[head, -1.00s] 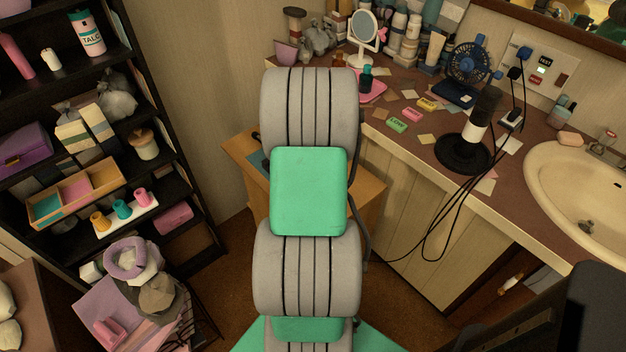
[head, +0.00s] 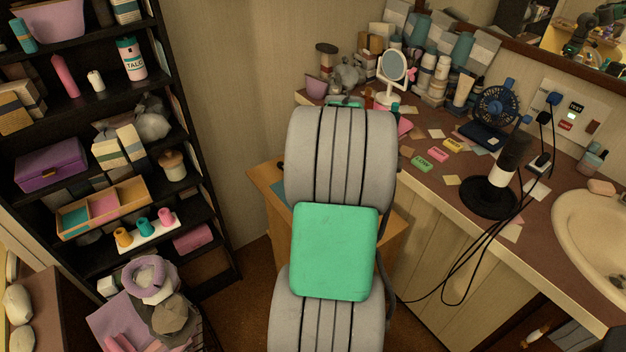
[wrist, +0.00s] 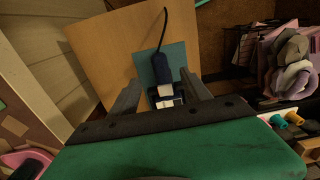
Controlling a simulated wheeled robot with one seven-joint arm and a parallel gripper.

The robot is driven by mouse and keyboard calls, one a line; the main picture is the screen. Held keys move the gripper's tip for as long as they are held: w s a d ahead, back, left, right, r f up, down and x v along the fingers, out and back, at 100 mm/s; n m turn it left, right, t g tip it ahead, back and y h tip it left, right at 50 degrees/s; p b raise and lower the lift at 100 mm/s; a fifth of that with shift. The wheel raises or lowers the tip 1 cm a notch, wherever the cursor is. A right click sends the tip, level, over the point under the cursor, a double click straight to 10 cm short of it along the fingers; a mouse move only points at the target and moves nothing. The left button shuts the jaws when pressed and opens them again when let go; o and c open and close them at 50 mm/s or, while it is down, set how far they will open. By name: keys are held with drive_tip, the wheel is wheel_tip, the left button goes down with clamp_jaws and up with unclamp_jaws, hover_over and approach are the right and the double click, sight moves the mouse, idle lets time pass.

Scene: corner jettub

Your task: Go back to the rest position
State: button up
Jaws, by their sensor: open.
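My gripper (wrist: 160,94) shows in the wrist view with its two dark fingers apart and nothing held between them. Past the fingers, a dark blue corded device (wrist: 160,68) with a pale end lies on a teal mat (wrist: 178,55) on a wooden surface (wrist: 105,45). A small blue and white item shows beside its pale end. The fingers look apart from these things, though the gap is hard to judge. In the head view my arm's grey and green links fill the middle and hide my gripper and most of the wooden stand (head: 266,182).
A dark shelf unit (head: 195,155) with many items stands on the left. Little floor shows between.

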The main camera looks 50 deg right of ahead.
drive_tip(key=shift+d+m, duration=0.1)
drive_tip(key=shift+m, duration=1)
drive_tip(key=s+a+f+m+y, duration=0.1)
drive_tip(key=s+a+f+m, duration=0.3)
drive_tip(key=a, duration=0.5)
drive_tip(key=w+a+r+n+t+p, duration=0.1)
drive_tip(key=w+a+r+n+p, duration=0.1)
drive_tip(key=a+r, duration=0.4)
drive_tip(key=w+a+r+n+t+p, duration=0.1)
drive_tip(key=w+a+r+n+p, duration=0.1)
drive_tip(key=a+r, duration=0.5)
drive_tip(key=w+a+r+n+t+h+p, duration=0.1)
drive_tip(key=a+r+n, duration=0.4)
drive_tip(key=a, duration=0.9)
drive_tip(key=w+r+p, duration=0.1)
drive_tip(key=p, duration=0.1)
drive_tip(key=shift+w+a+r+p, duration=0.15)
drive_tip(key=shift+w+a+p, duration=0.2)
